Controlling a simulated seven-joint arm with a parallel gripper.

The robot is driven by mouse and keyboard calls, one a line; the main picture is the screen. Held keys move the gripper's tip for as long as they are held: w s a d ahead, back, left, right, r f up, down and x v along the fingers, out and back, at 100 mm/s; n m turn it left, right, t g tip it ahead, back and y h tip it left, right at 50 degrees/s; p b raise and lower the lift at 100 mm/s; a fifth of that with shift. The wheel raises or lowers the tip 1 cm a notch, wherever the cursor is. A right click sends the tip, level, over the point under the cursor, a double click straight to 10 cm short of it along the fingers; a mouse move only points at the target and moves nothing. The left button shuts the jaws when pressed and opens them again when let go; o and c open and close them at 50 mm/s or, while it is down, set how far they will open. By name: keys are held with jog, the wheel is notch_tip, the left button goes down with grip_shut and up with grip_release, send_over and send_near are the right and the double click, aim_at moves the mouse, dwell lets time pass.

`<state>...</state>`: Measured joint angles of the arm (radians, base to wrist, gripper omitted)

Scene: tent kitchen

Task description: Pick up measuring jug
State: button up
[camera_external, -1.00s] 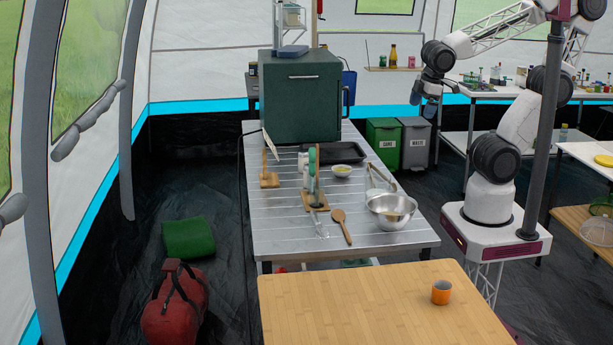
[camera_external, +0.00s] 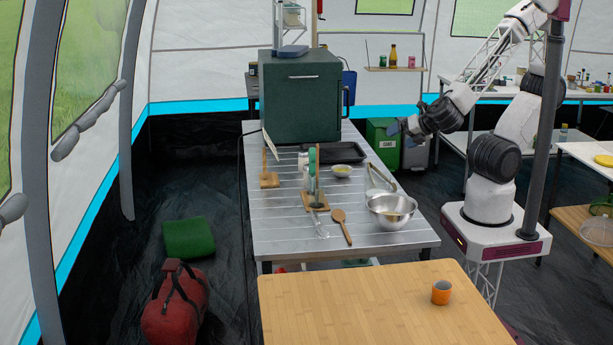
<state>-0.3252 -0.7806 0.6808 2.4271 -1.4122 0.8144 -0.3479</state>
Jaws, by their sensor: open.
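My gripper (camera_external: 398,128) is in the air at the right of the metal table (camera_external: 280,228), in front of the bins, and points left. It is open with nothing visible between its fingers. It is small in this view. I cannot clearly identify the measuring jug. A pale, see-through vessel (camera_external: 375,184) behind the steel bowl may be it, but its shape is too small to be sure. My gripper is apart from this vessel, above and to the right of it in the picture.
A steel bowl (camera_external: 391,209), a small white bowl (camera_external: 342,171), a wooden spoon (camera_external: 341,227) and a dark tray (camera_external: 338,153) are on the table. A green oven-like box (camera_external: 300,95) stands at the back. An orange cup (camera_external: 441,291) is on the wooden table (camera_external: 350,310).

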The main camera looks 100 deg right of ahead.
aim_at(382, 175)
jog(key=w+a+f+n+t+y, duration=0.1)
jog(key=a+f+n+t+y, duration=0.3)
jog(key=n, duration=0.9)
jog(key=a+f+t, duration=0.1)
jog(key=a+f, duration=0.2)
jog(key=a, duration=0.2)
jog(key=shift+w+a+f+y, duration=0.2)
jog(key=shift+w+f+y, duration=0.1)
jog(key=shift+w+f, duration=0.1)
jog(key=shift+x, duration=1.25)
jog(key=shift+w, duration=0.15)
jog(key=shift+x, duration=2.5)
jog(key=shift+d, duration=0.1)
jog(key=c, duration=1.1)
